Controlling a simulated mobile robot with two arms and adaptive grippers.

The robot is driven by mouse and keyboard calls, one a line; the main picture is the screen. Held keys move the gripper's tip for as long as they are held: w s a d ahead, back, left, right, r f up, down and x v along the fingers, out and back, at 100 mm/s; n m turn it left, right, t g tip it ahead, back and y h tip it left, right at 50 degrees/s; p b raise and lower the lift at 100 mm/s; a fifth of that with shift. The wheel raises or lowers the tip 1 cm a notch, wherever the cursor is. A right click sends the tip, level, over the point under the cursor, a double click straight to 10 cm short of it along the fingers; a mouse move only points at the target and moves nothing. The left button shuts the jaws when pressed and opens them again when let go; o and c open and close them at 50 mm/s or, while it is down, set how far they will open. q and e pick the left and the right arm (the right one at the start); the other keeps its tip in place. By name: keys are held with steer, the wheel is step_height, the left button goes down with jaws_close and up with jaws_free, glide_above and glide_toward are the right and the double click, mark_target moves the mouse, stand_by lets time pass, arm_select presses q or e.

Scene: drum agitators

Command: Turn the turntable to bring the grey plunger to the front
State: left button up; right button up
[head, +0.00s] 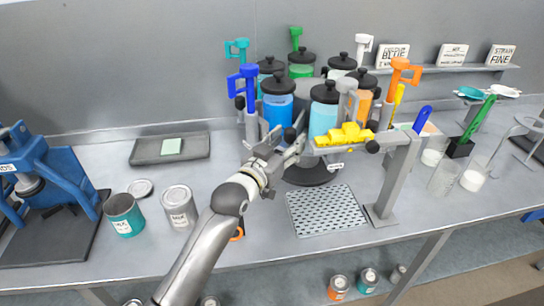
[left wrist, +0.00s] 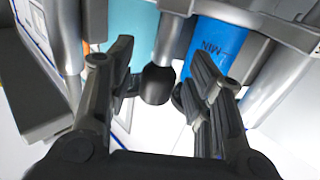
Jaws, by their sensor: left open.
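The turntable carries a ring of black-lidded canisters, with a light blue one (head: 323,117) and a blue one (head: 277,106) facing me. The grey plunger (head: 347,86) stands at the right front of the ring, right of the light blue canister and behind the yellow piece. My left gripper (head: 290,147) is at the turntable's front-left edge, below and between these two canisters. In the left wrist view its fingers (left wrist: 155,92) are open on either side of a black round knob (left wrist: 158,85); contact cannot be told. The blue canister (left wrist: 216,48) is close behind. My right gripper is out of view.
A grey post (head: 394,178) with a bracket and yellow piece (head: 345,134) stands right of my gripper. A perforated plate (head: 325,210) lies in front. Cans (head: 178,207) stand at left by a blue press (head: 50,170). Orange (head: 402,72) and dark blue (head: 245,80) plungers rise around the ring.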

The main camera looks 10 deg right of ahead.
arm_select(q)
steer(key=v, duration=1)
steer(key=shift+a, duration=0.2)
steer(key=s+a+f+n+g+y, duration=0.2)
steer(key=s+a+f+y, duration=0.1)
steer(key=s+a+f, duration=0.5)
steer(key=s+a+f+n+g+y, duration=0.25)
steer(key=s+a+f+y, duration=0.2)
steer(key=f, duration=0.55)
steer(key=s+a+f+n+g+y, duration=0.1)
steer(key=s+a+f+g+y, duration=0.15)
steer(key=s+a, duration=0.5)
steer(key=s+a+f+g+y, duration=0.1)
steer(key=s+a+f+g, duration=0.3)
steer(key=s, duration=0.6)
step_height(320, 180, down, 30)
steer(key=s+g+b, duration=0.1)
steer(key=s, duration=0.2)
steer(key=s+a+f+g+b, duration=0.1)
steer(key=s+a+f, duration=0.3)
steer(key=s+f, duration=1.1)
steer(key=shift+s+f, duration=0.15)
steer(key=shift+s, duration=0.3)
